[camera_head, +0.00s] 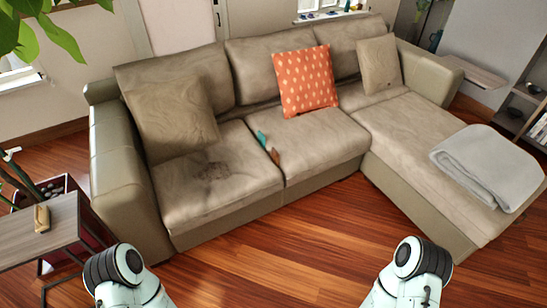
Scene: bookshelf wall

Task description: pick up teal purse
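A small teal item (262,140), which looks like the purse, stands on the sofa at the seam between the left and middle seat cushions. It is thin and seen nearly edge-on, so its full shape is hard to tell. A small brown item (275,156) sits just in front of it along the same seam; I cannot tell whether the two touch. Links of both my arms show at the bottom left and bottom right, well in front of the sofa. Neither gripper is in view.
The beige sofa (205,190) holds an orange dotted pillow (306,80), two beige pillows and a folded grey blanket (487,163) on its right chaise. A side table (37,228) with a small yellowish object stands at left. The wooden floor (290,250) before the sofa is clear.

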